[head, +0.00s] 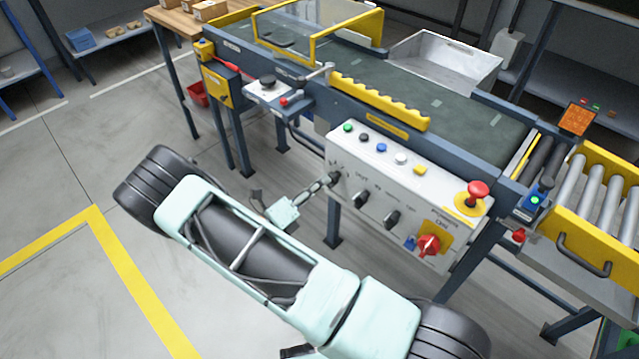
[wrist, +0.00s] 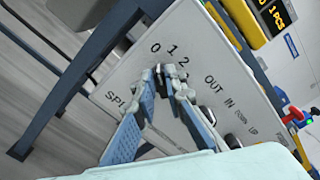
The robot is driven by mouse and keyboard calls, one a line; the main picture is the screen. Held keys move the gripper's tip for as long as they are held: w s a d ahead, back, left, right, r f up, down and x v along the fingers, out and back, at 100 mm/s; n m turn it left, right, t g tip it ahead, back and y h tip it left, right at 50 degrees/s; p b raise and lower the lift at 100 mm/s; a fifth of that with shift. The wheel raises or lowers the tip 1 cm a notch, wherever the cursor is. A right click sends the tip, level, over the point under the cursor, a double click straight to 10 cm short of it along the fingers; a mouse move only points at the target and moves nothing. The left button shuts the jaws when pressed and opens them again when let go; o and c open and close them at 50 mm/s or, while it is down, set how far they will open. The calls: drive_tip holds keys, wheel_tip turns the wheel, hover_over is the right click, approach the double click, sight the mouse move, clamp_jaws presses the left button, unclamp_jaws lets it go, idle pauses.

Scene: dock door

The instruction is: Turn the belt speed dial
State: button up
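The belt speed dial (head: 336,177) is a small black knob at the left end of the light grey control panel (head: 440,196). In the wrist view the dial (wrist: 160,78) sits under the marks 0, 1, 2, with partly hidden lettering starting "SP" beside it. My gripper (head: 327,182) reaches the dial from the left. In the wrist view the fingers of my gripper (wrist: 163,82), with blue pads, converge on both sides of the dial and appear shut on it. The fingertips cover much of the knob, so its pointer is hidden.
Two more black knobs (head: 392,219) sit right of the dial, then a red rotary switch (head: 429,244). Coloured buttons line the panel's top, with a red emergency button (head: 477,190) at right. The conveyor (head: 440,115) stands behind. Open floor (head: 60,290) lies left.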

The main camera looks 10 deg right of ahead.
drive_tip(key=o, duration=0.3)
drive_tip(key=v, duration=1.2)
